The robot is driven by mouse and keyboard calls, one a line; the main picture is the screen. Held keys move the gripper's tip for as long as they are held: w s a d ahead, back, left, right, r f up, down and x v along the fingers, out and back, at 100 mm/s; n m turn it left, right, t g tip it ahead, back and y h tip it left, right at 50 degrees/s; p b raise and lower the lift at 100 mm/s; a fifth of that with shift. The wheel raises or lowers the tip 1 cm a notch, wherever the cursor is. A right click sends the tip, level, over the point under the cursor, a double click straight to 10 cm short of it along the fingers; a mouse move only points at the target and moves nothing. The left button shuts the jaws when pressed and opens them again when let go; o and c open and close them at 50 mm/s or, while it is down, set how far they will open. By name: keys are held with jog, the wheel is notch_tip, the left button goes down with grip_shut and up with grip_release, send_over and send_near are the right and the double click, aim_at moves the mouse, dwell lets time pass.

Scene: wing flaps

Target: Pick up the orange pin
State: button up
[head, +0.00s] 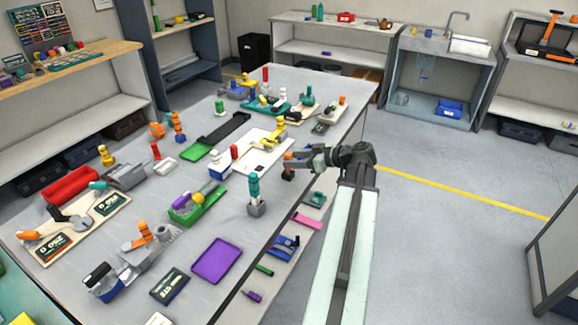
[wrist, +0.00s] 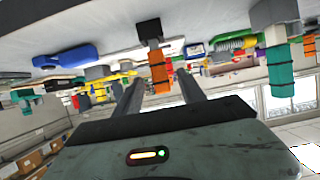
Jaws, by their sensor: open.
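The orange pin (head: 288,157) stands upright in a dark block near the right edge of the large table, just left of my gripper (head: 298,160). In the wrist view, which looks upside down, the orange pin (wrist: 158,75) has dark bands and hangs from the black block (wrist: 149,30). It shows in the gap between the two fingertips of my gripper (wrist: 158,80). The fingers are apart, with clear gaps on both sides of the pin. I cannot tell how deep the pin is between them.
A teal pin (head: 254,186) in a grey block stands nearer on the table (head: 225,290). A white board (head: 262,140) with a yellow part and a blue-and-white piece (head: 219,163) lie left of the gripper. Small pieces line the right edge. Floor (head: 430,195) to the right is clear.

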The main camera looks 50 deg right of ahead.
aim_at(288, 154)
jog(key=x, duration=0.3)
jog(key=shift+f+b, duration=0.15)
jog(key=shift+b, duration=0.2)
grip_shut()
jog(key=shift+r+p, duration=0.55)
jog(key=shift+r, duration=0.05)
notch_tip(288, 154, up, 3)
jog(key=p, duration=0.3)
jog(key=shift+r, duration=0.2)
jog(key=s+d, duration=0.3)
jog(key=s, duration=0.4)
jog(key=s+d+p, duration=0.1)
jog(key=s+d, duration=0.2)
jog(key=s, duration=0.4)
jog(key=shift+s+d+r, duration=0.25)
jog(key=shift+s+d, duration=0.05)
jog(key=shift+d, duration=0.05)
